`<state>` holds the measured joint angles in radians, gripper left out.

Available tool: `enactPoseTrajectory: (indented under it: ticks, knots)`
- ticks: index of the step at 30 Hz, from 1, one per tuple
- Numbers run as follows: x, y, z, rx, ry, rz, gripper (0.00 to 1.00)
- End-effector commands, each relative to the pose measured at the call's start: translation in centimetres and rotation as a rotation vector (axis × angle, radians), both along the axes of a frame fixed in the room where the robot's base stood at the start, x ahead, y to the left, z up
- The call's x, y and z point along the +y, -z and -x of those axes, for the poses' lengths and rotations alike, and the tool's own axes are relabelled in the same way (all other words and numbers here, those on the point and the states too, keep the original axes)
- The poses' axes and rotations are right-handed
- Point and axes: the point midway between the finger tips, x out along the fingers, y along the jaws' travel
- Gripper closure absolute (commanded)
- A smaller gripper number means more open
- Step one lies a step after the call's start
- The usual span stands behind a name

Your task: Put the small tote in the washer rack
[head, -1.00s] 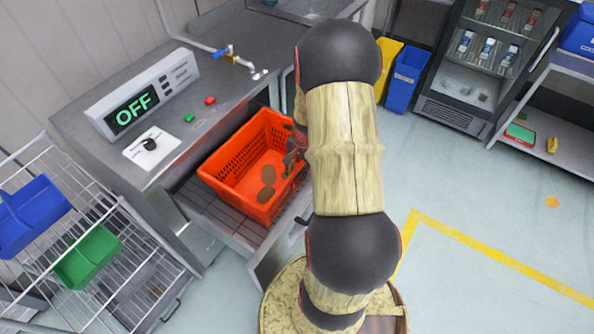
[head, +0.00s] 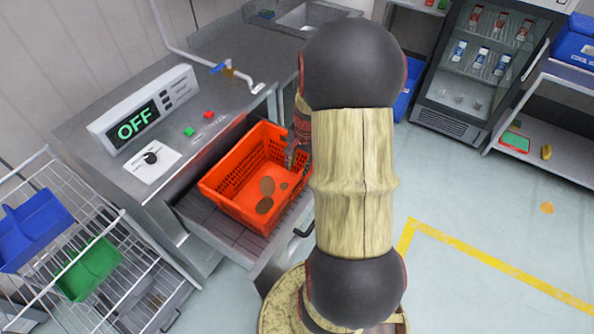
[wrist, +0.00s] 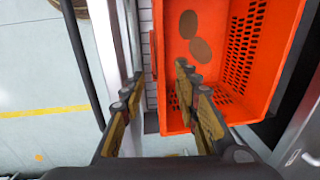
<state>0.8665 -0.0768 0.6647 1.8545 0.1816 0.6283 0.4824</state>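The small orange tote (head: 224,205) sits in the pulled-out washer rack (head: 200,217), with its slatted base showing along the tote's left and front sides. The tote has perforated walls and several brown round patches on its floor. It also shows in the wrist view (wrist: 215,62). My gripper (wrist: 160,74) is at the tote's side wall, on its right in the head view (head: 292,152). In the wrist view its two fingers are apart, one outside the wall and one over the tote's inside. Contact with the wall cannot be told.
The steel washer carries a display (head: 137,122) reading OFF. A wire rack (head: 120,270) with a blue bin (head: 35,228) and a green bin (head: 88,268) stands at left. A glass-front cooler (head: 480,60) and shelf (head: 545,150) stand at right.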

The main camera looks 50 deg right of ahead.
Motion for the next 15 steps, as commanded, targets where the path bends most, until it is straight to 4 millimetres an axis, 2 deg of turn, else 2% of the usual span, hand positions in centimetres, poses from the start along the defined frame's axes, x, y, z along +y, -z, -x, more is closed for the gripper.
enactPoseTrajectory:
  ticks: [10,13,15]
  knots:
    - [0.6,-1.7,-0.3,-0.005,-0.027,0.007,0.69]
    - [2.9,-4.5,-1.8,-0.022,-0.126,0.039,0.69]
    - [5.7,-7.5,-3.0,-0.042,-0.242,0.075,0.69]
